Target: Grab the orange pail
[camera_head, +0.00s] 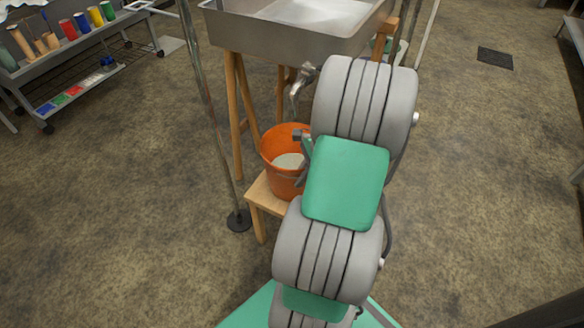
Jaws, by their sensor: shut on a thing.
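The orange pail (270,149) stands upright on a small wooden stool (257,192), below the front of the steel evaporator pan. Pale stuff shows inside it. A metal spout or tap (299,84) hangs just above its right side. My gripper (302,141) is at the pail's right rim, shut on the pail; only a small dark part of it shows. My grey and green arm hides the rest of the gripper, the pail's right side and part of the stool.
The steel pan (264,37) rests on wooden legs behind the pail. A thin metal pole (205,95) with a round dark base (239,220) stands left of the stool. A cart (75,65) with coloured containers is at upper left. The floor at left is clear.

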